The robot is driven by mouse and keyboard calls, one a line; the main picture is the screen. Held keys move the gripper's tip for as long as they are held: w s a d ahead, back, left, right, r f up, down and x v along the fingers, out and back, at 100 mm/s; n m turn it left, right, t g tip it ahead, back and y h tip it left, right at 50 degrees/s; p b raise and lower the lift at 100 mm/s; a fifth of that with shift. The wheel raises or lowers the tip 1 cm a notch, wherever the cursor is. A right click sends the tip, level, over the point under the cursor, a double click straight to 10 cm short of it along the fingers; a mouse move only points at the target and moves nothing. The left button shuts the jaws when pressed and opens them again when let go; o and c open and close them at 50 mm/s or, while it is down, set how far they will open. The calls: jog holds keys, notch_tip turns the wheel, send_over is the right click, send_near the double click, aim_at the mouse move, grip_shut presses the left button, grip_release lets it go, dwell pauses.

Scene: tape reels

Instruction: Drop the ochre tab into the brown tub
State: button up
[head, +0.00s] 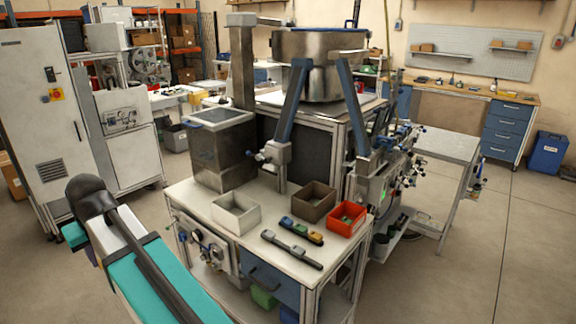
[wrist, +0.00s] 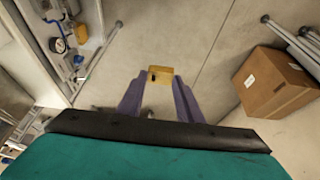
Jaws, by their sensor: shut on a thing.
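My gripper (wrist: 158,92) shows in the wrist view with its two purple fingers closed on the ochre tab (wrist: 159,73), a small yellowish block with a dark spot. The tab is held at the fingertips with open floor behind it. The brown tub (head: 324,190) stands on the workbench in the head view, between a white tub and a red tub. Its near wall and rim show; its floor is mostly hidden. In the head view my teal arm is at the lower left, left of the bench, and the fingers and held tab cannot be made out there.
The white tub (head: 236,221) and red tub (head: 345,228) flank the brown one on the bench. A cardboard box (wrist: 278,90) sits on the floor at right in the wrist view.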

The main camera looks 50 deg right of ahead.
jog(key=shift+w+a, duration=0.1)
jog(key=shift+a, duration=0.05)
jog(key=shift+d+r, duration=0.1)
jog(key=shift+d, duration=0.2)
jog(key=s+d+r+p, duration=0.1)
jog(key=d+p, duration=0.1)
jog(key=d, duration=1.5)
jog(key=d+r+p, duration=0.2)
jog(key=d+p, duration=0.1)
jog(key=d, duration=1.5)
jog(key=s+d+p, duration=0.1)
jog(key=s+d, duration=0.6)
jog(key=d, duration=0.4)
jog(key=s+d+r+p, duration=0.1)
jog(key=s+d, duration=0.7)
jog(key=d, duration=0.3)
jog(key=s+d+p, duration=0.2)
jog(key=s+d, duration=0.5)
jog(key=d, duration=0.4)
jog(key=shift+s+d+r, duration=0.2)
jog(key=shift+d+r, duration=0.05)
jog(key=shift+f, duration=0.15)
